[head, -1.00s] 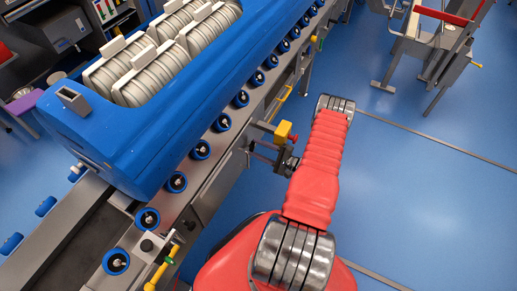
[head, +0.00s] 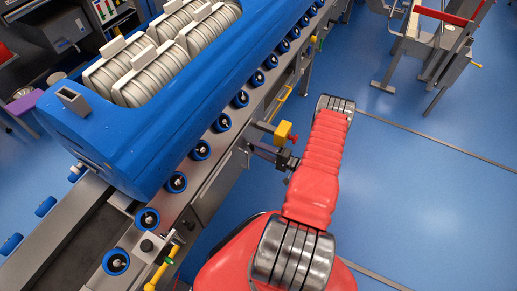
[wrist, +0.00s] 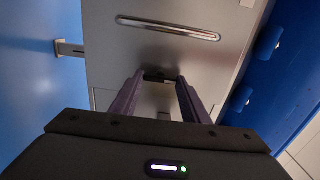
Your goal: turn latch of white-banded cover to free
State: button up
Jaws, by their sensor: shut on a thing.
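In the wrist view a pale grey cover panel (wrist: 120,62) fills the middle, with a long bright slot-shaped recess (wrist: 168,28). A small white patch (wrist: 247,3) shows at the top edge; I cannot tell whether it is the white band. My gripper (wrist: 159,79) reaches up to the panel with its two dark purple fingers. It is shut on a small dark piece (wrist: 158,75), seemingly the latch, between the fingertips. The fingers hide most of it, so its turn position cannot be read.
A blue tub carrier (head: 130,150) with white ribbed tubs stands on the roller conveyor (head: 215,170) at left. A yellow-and-red box (head: 284,132) sticks out from the conveyor's side beside my arm. A metal frame (head: 435,50) stands at the back right. The blue floor at right is clear.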

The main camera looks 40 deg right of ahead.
jog(key=shift+a+f, duration=0.2)
jog(key=o, duration=1.1)
jog(key=shift+d+r, duration=0.1)
jog(key=shift+c, duration=0.2)
jog(key=v, duration=1.4)
